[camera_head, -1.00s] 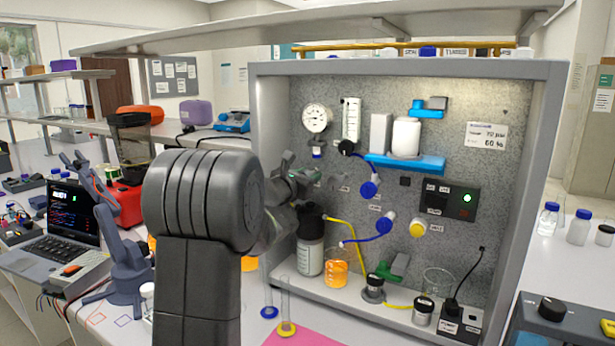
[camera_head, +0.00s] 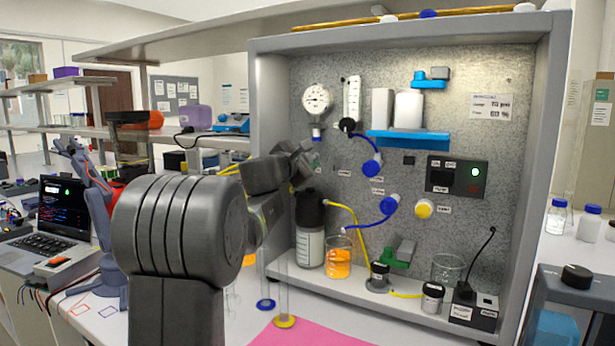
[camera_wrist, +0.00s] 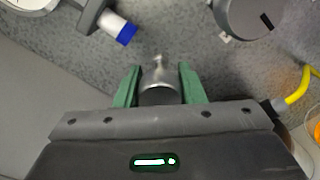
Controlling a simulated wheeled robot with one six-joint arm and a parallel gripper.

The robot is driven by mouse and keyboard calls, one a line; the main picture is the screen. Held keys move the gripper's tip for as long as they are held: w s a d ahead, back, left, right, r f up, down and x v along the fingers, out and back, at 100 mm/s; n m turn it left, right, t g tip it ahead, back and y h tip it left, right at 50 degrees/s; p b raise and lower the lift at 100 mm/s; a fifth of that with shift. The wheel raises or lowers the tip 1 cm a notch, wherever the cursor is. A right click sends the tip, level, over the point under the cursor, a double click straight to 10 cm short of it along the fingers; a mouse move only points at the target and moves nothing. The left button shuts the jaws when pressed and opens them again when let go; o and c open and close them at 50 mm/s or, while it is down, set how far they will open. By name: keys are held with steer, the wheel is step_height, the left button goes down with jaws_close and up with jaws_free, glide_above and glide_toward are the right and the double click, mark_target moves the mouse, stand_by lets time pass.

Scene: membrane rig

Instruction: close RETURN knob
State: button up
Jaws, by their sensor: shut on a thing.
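A silver cylindrical knob (camera_wrist: 158,75) stands out from the grey speckled panel. It sits between the two green fingers of my gripper (camera_wrist: 160,88) in the wrist view, and the fingers are shut on it. I cannot read a label on this knob, so I cannot tell by name that it is the RETURN knob. In the head view my gripper (camera_head: 306,158) is at the panel's left part, below the round gauge (camera_head: 317,98). The knob is hidden there behind my gripper.
A blue-ended fitting (camera_wrist: 118,28) and a dark round part (camera_wrist: 250,18) are close by on the panel. A black-capped bottle (camera_head: 310,245) and an orange beaker (camera_head: 338,262) stand below my gripper.

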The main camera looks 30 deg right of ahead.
steer(key=m+b, duration=0.3)
steer(key=b, duration=0.1)
steer(key=shift+f+m, duration=0.35)
steer(key=shift+m, duration=0.05)
steer(key=m+b, duration=0.3)
steer(key=shift+m, duration=0.3)
steer(key=m+b, duration=0.3)
steer(key=shift+m, duration=0.3)
steer(key=m+b, duration=0.2)
steer(key=m, duration=0.1)
steer(key=shift+m+b, duration=0.4)
steer(key=m+b, duration=0.2)
steer(key=m, duration=0.1)
steer(key=m+b, duration=0.1)
steer(key=m, duration=0.3)
steer(key=shift+b, duration=0.35)
steer(key=m+b, duration=0.2)
steer(key=m, duration=0.4)
steer(key=shift+w+m, duration=0.1)
steer(key=shift+m, duration=0.2)
